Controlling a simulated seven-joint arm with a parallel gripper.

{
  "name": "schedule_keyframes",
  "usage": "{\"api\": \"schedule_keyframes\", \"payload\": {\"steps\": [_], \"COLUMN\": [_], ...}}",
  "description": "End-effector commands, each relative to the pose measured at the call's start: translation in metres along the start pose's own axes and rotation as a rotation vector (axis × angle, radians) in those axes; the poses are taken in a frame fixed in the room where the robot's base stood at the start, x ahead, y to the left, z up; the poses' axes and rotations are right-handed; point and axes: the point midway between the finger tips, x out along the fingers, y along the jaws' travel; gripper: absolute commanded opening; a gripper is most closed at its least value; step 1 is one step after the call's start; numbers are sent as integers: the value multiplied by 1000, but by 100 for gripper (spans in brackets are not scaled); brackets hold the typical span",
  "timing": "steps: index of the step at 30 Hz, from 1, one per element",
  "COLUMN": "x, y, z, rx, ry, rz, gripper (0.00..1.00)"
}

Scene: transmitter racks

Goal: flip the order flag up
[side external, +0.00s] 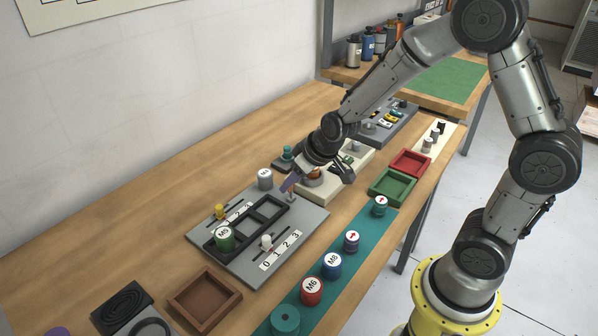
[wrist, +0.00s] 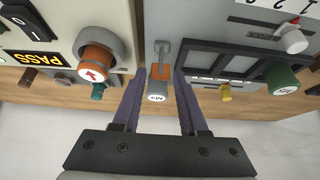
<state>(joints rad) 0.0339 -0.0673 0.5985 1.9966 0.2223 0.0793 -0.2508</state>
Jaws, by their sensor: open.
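What looks like the order flag, an orange tab on a thin grey arm (wrist: 160,72), sits at the edge of the grey panel in the wrist view. Whether it lies flat or stands is hard to tell. In the side external view it is small and partly hidden by my gripper (side external: 289,186), at the panel's far right corner. My gripper (wrist: 158,103) is open, its two purple fingers pointing at the flag area, one on each side of it in the picture. I see no clear contact. The grey panel (side external: 305,222) lies on the bench.
A grey labelled cylinder (side external: 265,179) stands behind the panel and shows between my fingers in the wrist view (wrist: 157,92). A cream panel with an orange knob (wrist: 97,62) is close beside. The grey panel carries a dark frame with a green M5 cylinder (side external: 224,239).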

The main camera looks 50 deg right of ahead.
Motion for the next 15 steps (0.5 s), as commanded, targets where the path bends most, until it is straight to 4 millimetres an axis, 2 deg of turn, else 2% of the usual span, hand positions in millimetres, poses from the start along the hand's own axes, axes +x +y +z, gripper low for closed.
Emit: {"api": "schedule_keyframes", "payload": {"steps": [5,15], "x": [-20,-93], "y": [0,0], "z": [-2,-2], "rx": [0,0], "ry": [5,8], "rz": [0,1], "gripper": [42,42]}}
